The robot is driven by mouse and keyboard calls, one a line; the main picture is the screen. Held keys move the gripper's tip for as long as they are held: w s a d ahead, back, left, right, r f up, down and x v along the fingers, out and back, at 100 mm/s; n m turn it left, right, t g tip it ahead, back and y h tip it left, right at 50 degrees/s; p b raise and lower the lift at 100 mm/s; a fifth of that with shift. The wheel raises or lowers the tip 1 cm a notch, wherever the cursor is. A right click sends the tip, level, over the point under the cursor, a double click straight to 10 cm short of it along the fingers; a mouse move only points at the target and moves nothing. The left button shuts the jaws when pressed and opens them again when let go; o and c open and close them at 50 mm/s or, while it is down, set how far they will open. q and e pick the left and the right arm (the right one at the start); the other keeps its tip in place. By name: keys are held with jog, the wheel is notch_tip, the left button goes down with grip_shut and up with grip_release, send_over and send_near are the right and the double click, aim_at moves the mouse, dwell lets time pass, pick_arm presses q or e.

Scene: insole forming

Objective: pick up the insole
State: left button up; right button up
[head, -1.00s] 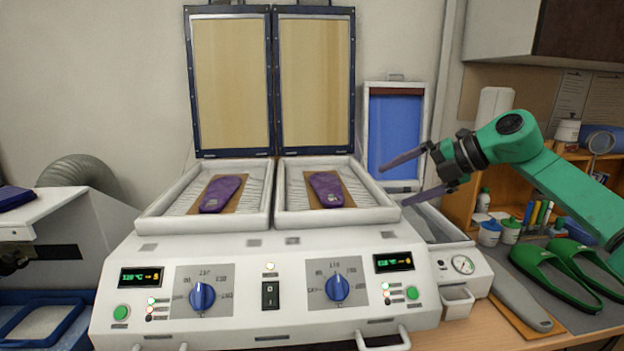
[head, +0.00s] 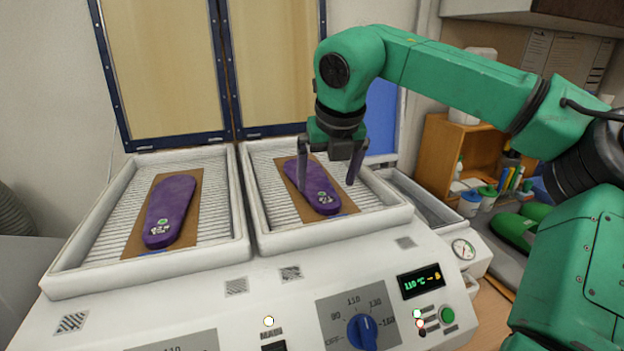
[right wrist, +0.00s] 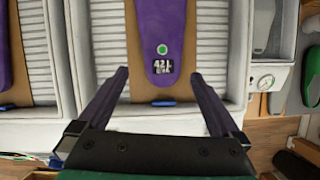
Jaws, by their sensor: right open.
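A purple insole (head: 318,184) with a green dot and a printed size label lies on a brown sheet (head: 345,203) in the right heating tray (head: 330,234). A second purple insole (head: 170,208) lies on a brown sheet in the left tray (head: 150,278). My right gripper (head: 326,187) is open and points down over the right insole, with its fingers to either side of it in the picture. In the right wrist view, the labelled end of the insole (right wrist: 163,50) shows between the open fingertips, apparently apart from them. My left gripper is not in view.
Raised framed lids (head: 165,75) stand behind the trays. The machine's front has a blue knob (head: 362,331) and a display (head: 420,282). To the right are a pressure gauge (head: 463,249), green shoes (head: 515,230) and a wooden shelf (head: 440,150) with bottles.

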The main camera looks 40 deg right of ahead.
jog(key=p+x, duration=0.2)
jog(key=x, duration=0.2)
jog(key=shift+d+f, duration=0.25)
jog(key=shift+f, duration=0.25)
jog(key=shift+c, duration=0.3)
jog(key=c, duration=1.2)
jog(key=shift+r, duration=0.5)
notch_tip(320, 180, up, 10)
jog(key=b, duration=0.1)
notch_tip(320, 180, up, 9)
send_over(324, 199)
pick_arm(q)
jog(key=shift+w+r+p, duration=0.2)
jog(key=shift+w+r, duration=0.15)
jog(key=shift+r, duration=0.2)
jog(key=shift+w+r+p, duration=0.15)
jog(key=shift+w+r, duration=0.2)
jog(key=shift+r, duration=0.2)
pick_arm(e)
jog(key=shift+s, duration=0.4)
